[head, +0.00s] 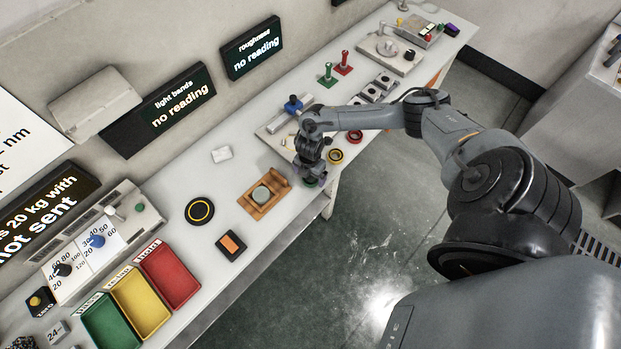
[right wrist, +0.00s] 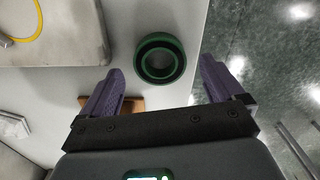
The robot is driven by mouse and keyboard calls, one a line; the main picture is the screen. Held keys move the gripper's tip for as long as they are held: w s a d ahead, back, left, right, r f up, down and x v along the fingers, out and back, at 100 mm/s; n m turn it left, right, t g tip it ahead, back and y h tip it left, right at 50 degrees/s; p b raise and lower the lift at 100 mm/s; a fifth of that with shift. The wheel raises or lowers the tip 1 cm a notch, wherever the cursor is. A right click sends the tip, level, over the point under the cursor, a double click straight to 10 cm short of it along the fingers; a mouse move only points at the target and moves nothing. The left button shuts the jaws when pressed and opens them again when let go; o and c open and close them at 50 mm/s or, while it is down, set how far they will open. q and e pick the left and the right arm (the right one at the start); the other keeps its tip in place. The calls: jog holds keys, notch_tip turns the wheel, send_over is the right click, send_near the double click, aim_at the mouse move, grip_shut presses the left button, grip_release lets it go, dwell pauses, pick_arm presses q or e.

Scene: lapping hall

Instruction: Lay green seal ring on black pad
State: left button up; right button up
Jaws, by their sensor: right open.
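The green seal ring (right wrist: 160,35) lies on the light bench top near its front edge in the right wrist view, ahead of and between the two purple fingers of my right gripper (right wrist: 161,78). The gripper is open, with nothing between its fingers. In the head view my right gripper (head: 310,176) points down at the bench's front edge, and a bit of the green ring (head: 311,184) shows beneath it; the rest is hidden. A round black pad (head: 199,211) with a yellow circle lies on the bench to the left. My left gripper is not in view.
A wooden fixture (head: 257,209) with a pale disc stands between gripper and pad. A black block (head: 231,247) with an orange top lies near the front edge. A yellow ring (head: 335,156) and a red ring (head: 355,136) lie right of the gripper. Coloured trays (head: 169,274) stand at lower left.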

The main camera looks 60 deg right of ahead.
jog(key=shift+f, duration=0.8)
jog(key=c, duration=1.2)
jog(key=shift+o, duration=0.2)
jog(key=shift+r, duration=0.15)
